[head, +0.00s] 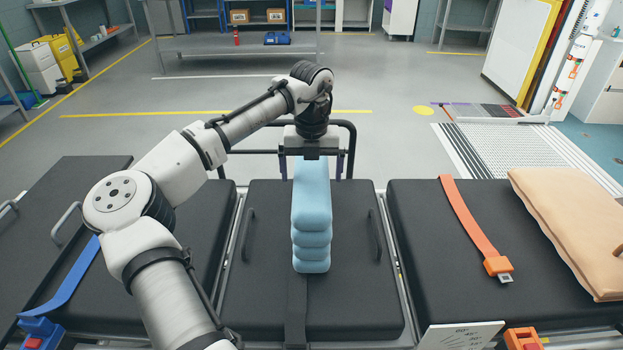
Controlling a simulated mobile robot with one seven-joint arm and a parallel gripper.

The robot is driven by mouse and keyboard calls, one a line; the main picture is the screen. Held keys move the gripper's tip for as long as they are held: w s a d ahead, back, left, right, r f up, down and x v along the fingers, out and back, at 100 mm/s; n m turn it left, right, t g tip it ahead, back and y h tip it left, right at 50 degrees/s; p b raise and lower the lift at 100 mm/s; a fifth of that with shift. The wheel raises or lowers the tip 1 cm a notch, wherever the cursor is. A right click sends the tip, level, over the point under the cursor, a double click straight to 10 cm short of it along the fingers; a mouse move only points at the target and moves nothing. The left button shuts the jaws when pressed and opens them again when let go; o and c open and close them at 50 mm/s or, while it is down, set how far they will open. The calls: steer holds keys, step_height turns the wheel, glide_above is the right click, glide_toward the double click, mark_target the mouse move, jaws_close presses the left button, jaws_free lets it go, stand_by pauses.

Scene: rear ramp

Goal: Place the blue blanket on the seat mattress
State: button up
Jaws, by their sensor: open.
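The light-blue folded blanket (311,215) is in the middle of the head view. It appears to rest on the middle black mattress section (346,290), with its rounded folds facing me. My gripper (312,157) is open at the far end of the blanket, just above or around it. The black mattress sections lie side by side; none is visibly marked as the seat mattress.
An orange strap with a buckle (472,228) and a tan folded item (585,225) lie on the right section. A blue strap (68,282) is at left. Handles (375,236) flank the middle section. A dark rail stands behind it. Open floor lies beyond.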

step_height(320, 180, up, 10)
steer(key=shift+s+f, duration=0.1)
steer(key=shift+f, duration=0.15)
